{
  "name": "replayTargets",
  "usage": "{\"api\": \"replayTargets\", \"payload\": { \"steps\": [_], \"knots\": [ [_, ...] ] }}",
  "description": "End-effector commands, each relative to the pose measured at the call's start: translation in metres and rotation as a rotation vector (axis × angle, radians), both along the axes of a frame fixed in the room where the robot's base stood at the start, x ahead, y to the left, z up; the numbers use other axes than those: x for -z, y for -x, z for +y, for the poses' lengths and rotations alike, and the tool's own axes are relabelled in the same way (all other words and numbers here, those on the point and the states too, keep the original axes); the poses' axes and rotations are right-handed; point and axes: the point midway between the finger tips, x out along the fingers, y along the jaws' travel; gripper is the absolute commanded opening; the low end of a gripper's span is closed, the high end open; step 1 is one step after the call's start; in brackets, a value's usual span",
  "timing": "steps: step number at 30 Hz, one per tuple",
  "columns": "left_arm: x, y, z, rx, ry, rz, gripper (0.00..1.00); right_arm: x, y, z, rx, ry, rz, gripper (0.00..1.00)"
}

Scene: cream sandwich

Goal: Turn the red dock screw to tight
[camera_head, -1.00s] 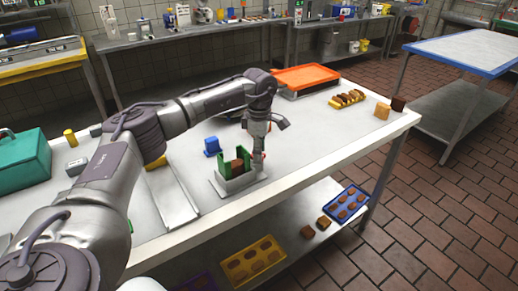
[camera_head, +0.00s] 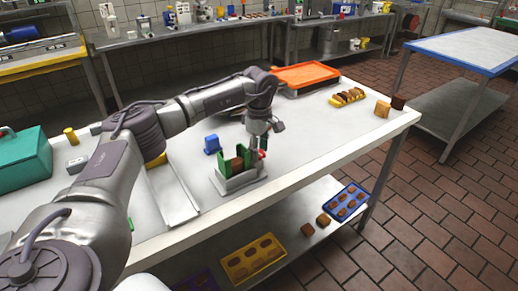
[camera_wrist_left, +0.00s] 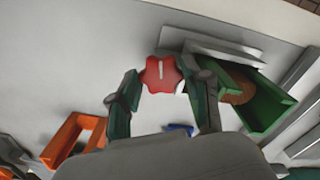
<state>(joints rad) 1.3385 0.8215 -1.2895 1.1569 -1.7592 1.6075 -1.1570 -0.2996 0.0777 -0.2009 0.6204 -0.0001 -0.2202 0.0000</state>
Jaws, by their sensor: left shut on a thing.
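The red dock screw (camera_wrist_left: 162,74) is a lobed knob with a white line, which points nearly straight up and down in the left wrist view. My left gripper (camera_wrist_left: 163,90) is shut on it, one green-padded finger on each side. In the head view my left gripper (camera_head: 256,152) comes down at the dock's right end, where a bit of red shows. The dock has green walls (camera_head: 223,168) on a pale metal base (camera_head: 240,182), with a brown block (camera_head: 237,164) between the walls. My right gripper is in neither view.
A blue block (camera_head: 212,145) stands behind the dock. A metal tray (camera_head: 173,195) lies left of it, and a teal case (camera_head: 22,163) stands farther left. An orange tray (camera_head: 305,75) is at the back. The table to the dock's right is mostly clear.

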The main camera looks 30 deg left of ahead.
Motion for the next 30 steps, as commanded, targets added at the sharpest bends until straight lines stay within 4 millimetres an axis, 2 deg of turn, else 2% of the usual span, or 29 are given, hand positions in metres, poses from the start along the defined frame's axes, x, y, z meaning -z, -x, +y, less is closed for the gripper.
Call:
{"api": "replayTargets", "payload": {
  "steps": [4, 5, 9, 22, 30],
  "knots": [
    [-0.002, -0.002, 0.0, -0.001, 0.002, -0.006, 0.14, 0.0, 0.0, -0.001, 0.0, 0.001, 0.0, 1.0],
    [-0.002, -0.002, 0.0, -0.001, 0.002, -0.006, 0.54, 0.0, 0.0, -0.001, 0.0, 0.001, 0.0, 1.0],
    [-0.002, -0.001, 0.0, -0.002, 0.001, -0.005, 0.74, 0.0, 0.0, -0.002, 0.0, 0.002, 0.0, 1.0],
    [-0.004, 0.0, 0.0, -0.002, 0.0, 0.001, 0.74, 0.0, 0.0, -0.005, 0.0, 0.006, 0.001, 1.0],
    [-0.043, -0.002, 0.0, -0.002, 0.001, -0.003, 0.74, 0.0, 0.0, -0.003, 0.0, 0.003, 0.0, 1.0]
  ]
}}
